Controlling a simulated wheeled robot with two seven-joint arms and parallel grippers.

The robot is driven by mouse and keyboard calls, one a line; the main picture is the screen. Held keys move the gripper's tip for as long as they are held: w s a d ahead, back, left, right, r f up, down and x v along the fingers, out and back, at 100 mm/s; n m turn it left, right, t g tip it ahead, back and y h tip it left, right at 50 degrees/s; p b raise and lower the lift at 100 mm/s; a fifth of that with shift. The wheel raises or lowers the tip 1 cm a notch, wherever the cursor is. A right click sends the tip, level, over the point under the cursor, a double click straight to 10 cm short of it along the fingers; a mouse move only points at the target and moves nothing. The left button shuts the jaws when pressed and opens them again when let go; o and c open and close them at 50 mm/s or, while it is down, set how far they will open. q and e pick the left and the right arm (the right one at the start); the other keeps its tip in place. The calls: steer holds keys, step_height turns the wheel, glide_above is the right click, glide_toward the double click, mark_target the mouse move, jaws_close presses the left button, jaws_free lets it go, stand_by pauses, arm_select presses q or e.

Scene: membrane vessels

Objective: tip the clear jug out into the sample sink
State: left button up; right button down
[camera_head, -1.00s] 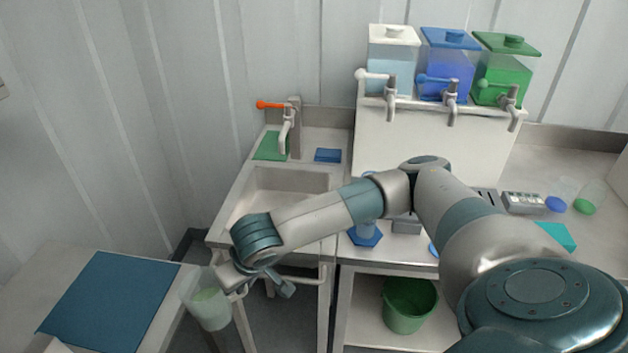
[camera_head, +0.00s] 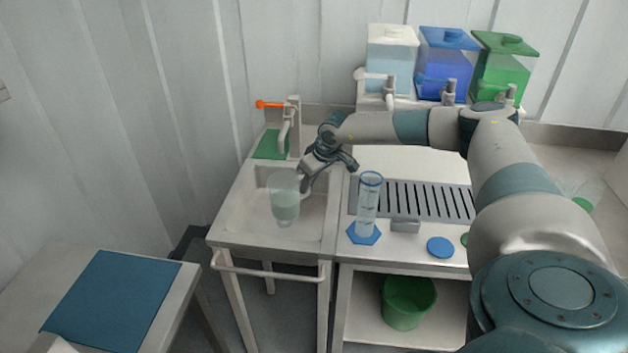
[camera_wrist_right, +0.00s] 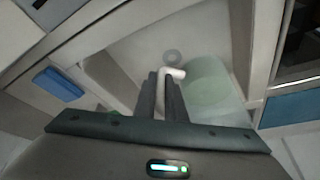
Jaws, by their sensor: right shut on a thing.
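The clear jug (camera_head: 284,196) holds a pale green liquid and hangs nearly upright over the basin of the sample sink (camera_head: 243,212). My right gripper (camera_head: 305,182) is shut on the jug's white handle, to the right of the jug. In the right wrist view the two dark fingers (camera_wrist_right: 168,98) close on the handle, and the jug (camera_wrist_right: 212,88) shows beside them with the sink basin (camera_wrist_right: 135,50) behind. My left gripper is not in view.
A tap with an orange lever (camera_head: 270,105) stands at the sink's back. A clear cylinder (camera_head: 368,205) on a blue base stands right of the sink, near the drain grille (camera_head: 425,200). A blue mat (camera_head: 112,305) lies on the left table.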

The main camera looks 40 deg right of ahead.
steer(key=d, duration=0.3)
steer(key=shift+w, duration=0.4)
steer(key=shift+r, duration=0.1)
